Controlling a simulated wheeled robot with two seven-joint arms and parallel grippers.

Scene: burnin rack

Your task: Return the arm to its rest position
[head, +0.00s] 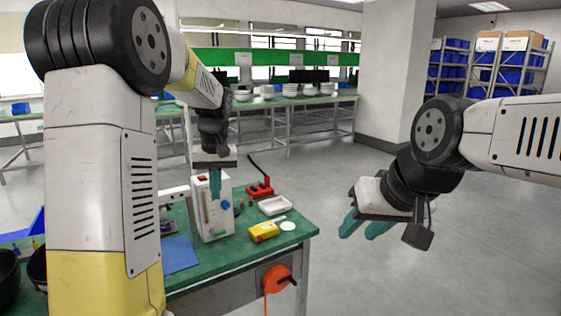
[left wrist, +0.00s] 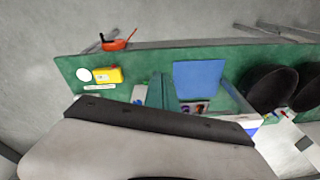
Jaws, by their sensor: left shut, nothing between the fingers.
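My left gripper (head: 215,184) hangs down in front of the white box-shaped device (head: 211,222) on the green bench, overlapping its face in the head view. Its teal fingers are together and empty, and they also show in the left wrist view (left wrist: 160,91). I cannot tell whether they touch the device. My right gripper (head: 362,229) is over the floor, right of the bench. Its two teal fingers are apart, with nothing between them.
The green bench (head: 300,229) carries a yellow meter (head: 264,231), a white tray (head: 274,205), a red holder (head: 260,188) and a blue mat (head: 180,254). Black bowls (left wrist: 272,88) stand at one end. An orange reel (head: 277,279) hangs on its side. The floor to the right is clear.

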